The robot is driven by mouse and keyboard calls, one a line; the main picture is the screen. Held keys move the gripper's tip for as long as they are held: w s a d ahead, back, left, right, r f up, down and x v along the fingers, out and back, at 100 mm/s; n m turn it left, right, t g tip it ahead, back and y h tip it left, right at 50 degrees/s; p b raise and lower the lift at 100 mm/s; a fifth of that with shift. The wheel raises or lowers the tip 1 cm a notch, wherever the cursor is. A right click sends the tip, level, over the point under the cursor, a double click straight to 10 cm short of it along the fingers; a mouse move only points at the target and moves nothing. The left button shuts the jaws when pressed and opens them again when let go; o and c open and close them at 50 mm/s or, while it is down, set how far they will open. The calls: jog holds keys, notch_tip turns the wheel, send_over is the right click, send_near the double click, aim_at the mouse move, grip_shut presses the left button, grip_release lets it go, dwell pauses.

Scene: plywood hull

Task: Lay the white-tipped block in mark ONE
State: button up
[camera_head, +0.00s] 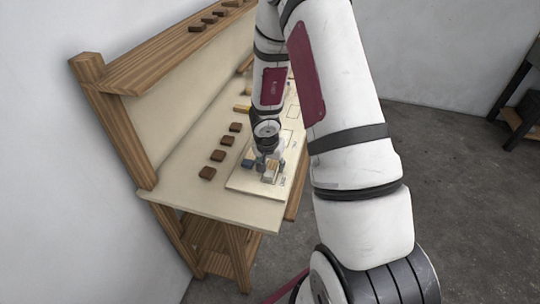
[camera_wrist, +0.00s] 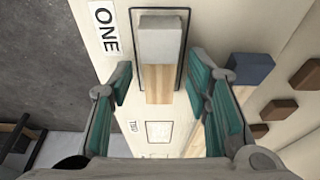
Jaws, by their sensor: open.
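The white-tipped block (camera_wrist: 159,84) has a wooden body and a pale grey-white end, which is at the top of the wrist view. It lies lengthwise along the black outline of mark ONE (camera_wrist: 132,38), next to the ONE label (camera_wrist: 105,30). Its wooden end seems to cover the lower edge of the outline. My gripper (camera_wrist: 158,82) is open, with one teal-padded finger on each side of the block and a gap on both sides. In the head view my gripper (camera_head: 269,163) is low over the pale board (camera_head: 243,184). Whether the block rests fully on the board is hard to tell.
A blue block (camera_wrist: 250,67) stands to the right of my right finger. Several dark brown blocks (camera_head: 218,155) line the bench to the left. A second outlined mark (camera_wrist: 158,132) with a small label lies below. A wooden shelf (camera_head: 160,58) runs along the bench's back.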

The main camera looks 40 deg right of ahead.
jog(key=p+v, duration=0.2)
jog(key=v, duration=1)
notch_tip(320, 180, up, 10)
jog(key=n+t, duration=0.2)
jog(key=t, duration=0.2)
send_over(269, 175)
jog(key=w+a, duration=0.4)
jog(key=w, duration=0.2)
notch_tip(269, 175, up, 5)
jog(key=a+n+t+y, duration=0.1)
jog(key=a+t, duration=0.1)
jog(key=s+a+r+n+t+y, duration=0.1)
jog(key=s+a+r+n+y, duration=0.25)
jog(key=a+r, duration=0.6)
jog(key=s+a+r+n, duration=0.3)
jog(key=s+a, duration=0.2)
jog(key=s, duration=0.2)
jog(key=s+d+g+h, duration=0.1)
jog(key=s+d, duration=0.1)
jog(key=s, duration=0.6)
jog(key=s+d+g+h, duration=0.1)
jog(key=s+d+g, duration=0.1)
jog(key=s, duration=0.6)
jog(key=shift+s+d+n, duration=0.3)
jog(key=shift+d+n, duration=0.15)
jog(key=shift+r, duration=0.1)
